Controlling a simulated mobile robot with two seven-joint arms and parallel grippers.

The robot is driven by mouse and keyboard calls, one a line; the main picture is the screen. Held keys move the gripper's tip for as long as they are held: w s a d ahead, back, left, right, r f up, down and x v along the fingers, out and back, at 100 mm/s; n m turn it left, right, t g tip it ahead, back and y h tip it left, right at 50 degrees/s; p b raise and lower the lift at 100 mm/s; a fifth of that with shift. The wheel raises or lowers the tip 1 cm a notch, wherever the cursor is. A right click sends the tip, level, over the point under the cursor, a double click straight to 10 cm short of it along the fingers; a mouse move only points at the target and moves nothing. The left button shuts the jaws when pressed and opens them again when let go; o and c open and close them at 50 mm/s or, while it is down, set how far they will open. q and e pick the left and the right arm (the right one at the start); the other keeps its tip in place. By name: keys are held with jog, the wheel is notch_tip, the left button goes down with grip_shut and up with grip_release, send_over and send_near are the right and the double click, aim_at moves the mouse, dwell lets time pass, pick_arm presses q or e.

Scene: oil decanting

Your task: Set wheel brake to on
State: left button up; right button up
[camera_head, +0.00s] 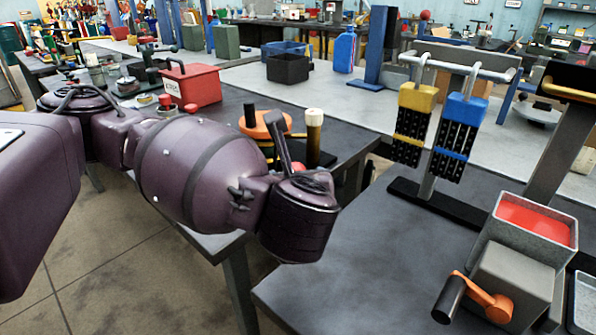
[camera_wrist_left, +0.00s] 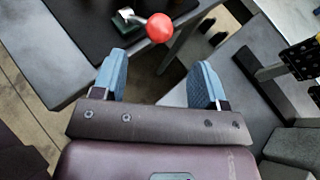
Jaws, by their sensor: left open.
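A red ball knob (camera_wrist_left: 160,28) sits on a short metal lever with a green base (camera_wrist_left: 127,20), near the table corner in the left wrist view. No label shows that it is the wheel brake. In the head view a small red part shows behind my left wrist. My left gripper (camera_wrist_left: 159,64) is open and empty, its two blue fingers apart. The knob appears just beyond the fingertips, between their lines, not touching them. In the head view my left arm hides the fingers. An orange wheel (camera_head: 264,125) stands behind the arm. My right gripper is out of view.
A post with a pale top (camera_head: 313,138) stands beside the orange wheel. A red box (camera_head: 190,86) is on the same table. On the right table are a rack with yellow (camera_head: 411,122) and blue (camera_head: 460,138) hanging pieces and an orange crank (camera_head: 486,298). A gap separates the tables.

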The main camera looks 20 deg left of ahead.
pick_arm(q)
jog(key=b+x, duration=0.2)
jog(key=x, duration=0.2)
jog(key=b+x, duration=0.1)
jog(key=x, duration=0.2)
jog(key=shift+w+a+f+b, duration=0.15)
jog(key=shift+w+f+b, duration=0.05)
jog(key=shift+f+b, duration=0.2)
jog(key=shift+x, duration=0.85)
jog(key=shift+w+r, duration=0.1)
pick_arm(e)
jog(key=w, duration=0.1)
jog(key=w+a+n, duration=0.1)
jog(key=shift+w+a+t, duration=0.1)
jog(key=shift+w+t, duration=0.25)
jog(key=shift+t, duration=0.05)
pick_arm(q)
jog(key=shift+c, duration=0.2)
